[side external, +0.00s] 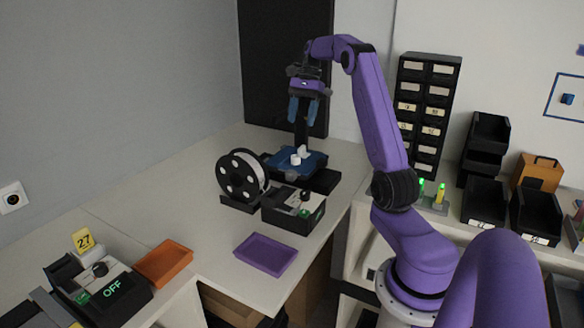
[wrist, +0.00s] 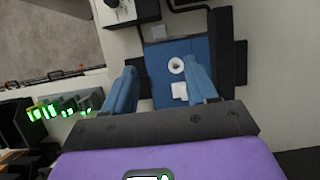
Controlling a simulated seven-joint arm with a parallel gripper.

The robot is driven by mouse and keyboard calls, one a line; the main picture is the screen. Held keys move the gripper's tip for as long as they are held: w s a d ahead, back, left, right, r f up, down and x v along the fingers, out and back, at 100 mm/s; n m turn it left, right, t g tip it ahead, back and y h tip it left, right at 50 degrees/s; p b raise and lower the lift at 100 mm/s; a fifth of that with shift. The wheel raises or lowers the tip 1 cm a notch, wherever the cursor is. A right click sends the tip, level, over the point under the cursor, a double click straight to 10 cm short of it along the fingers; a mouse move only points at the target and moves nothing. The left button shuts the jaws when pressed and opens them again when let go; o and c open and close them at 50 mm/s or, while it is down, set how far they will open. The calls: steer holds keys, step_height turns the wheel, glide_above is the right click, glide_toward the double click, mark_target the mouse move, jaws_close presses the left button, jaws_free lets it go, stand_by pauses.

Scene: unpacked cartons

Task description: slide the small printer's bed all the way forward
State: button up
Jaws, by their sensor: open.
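The small printer (side external: 325,182) stands at the back of the bench, dark with a blue bed (side external: 314,161). Small white pieces (side external: 296,160) sit on the bed. In the wrist view the blue bed (wrist: 160,60) lies below my gripper, with a white ring-shaped piece (wrist: 176,65) and a white block (wrist: 180,92) on it. My gripper (side external: 303,117) points down above the printer, open and empty. Its two blue fingers (wrist: 163,72) are spread in the wrist view, with the bed showing between them. They look apart from the bed. A handle on the bed cannot be made out.
A filament spool (side external: 242,177) and a black device with a green light (side external: 293,208) stand in front of the printer. A purple tray (side external: 265,254), an orange tray (side external: 163,262) and a device reading OFF (side external: 110,295) lie nearer.

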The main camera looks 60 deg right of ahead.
mark_target(291, 171)
steer(key=x, duration=1.6)
steer(key=shift+a+f, duration=0.1)
